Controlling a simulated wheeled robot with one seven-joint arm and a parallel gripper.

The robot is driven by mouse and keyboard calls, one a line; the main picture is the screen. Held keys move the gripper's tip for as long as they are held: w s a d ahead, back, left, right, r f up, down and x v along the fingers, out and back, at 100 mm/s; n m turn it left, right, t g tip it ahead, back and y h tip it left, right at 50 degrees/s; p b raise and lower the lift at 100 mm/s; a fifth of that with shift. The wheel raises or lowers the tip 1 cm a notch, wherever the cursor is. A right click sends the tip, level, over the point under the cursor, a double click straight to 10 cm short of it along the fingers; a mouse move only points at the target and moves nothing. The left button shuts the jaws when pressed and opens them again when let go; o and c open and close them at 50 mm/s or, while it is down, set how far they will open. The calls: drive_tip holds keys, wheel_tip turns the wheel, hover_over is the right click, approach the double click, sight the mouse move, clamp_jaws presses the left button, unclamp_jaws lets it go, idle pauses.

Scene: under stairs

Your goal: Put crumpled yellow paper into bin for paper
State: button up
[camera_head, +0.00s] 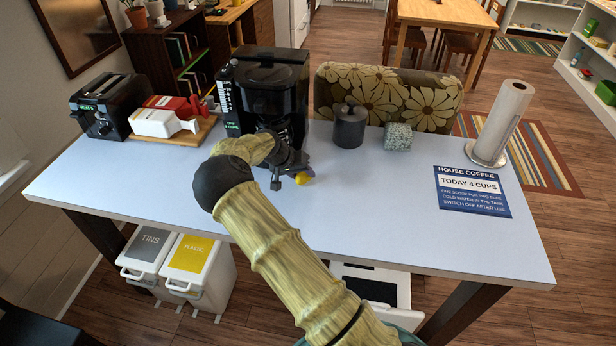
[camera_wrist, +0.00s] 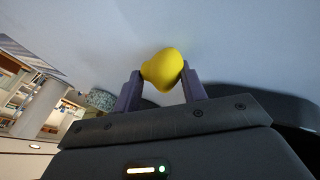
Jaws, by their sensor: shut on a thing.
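The crumpled yellow paper (camera_head: 304,178) is a small smooth-looking lump at the table's middle. It also shows in the wrist view (camera_wrist: 163,69), between the two fingertips. My gripper (camera_wrist: 162,80) is shut on it, with a finger against each side. In the head view my gripper (camera_head: 290,177) is low over the table in front of the coffee machine; I cannot tell whether the paper touches the tabletop. White bins stand under the table: one labelled TINS (camera_head: 150,262), one with a yellow label (camera_head: 197,285) too small to read surely, and one (camera_head: 404,292) partly hidden by my arm.
The black coffee machine (camera_head: 275,85) stands close behind my gripper. A dark canister (camera_head: 349,128), a speckled cube (camera_head: 398,137), a paper towel roll (camera_head: 502,120) and a blue sign (camera_head: 471,190) are to the right. A toaster (camera_head: 105,105) is at left. The table's front (camera_head: 400,235) is clear.

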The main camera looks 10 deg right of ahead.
wheel_tip(320, 180, up, 10)
drive_tip(key=shift+r+b, duration=0.1)
drive_tip(key=shift+b, duration=1.05)
wheel_tip(320, 180, up, 10)
drive_tip(key=p, duration=1)
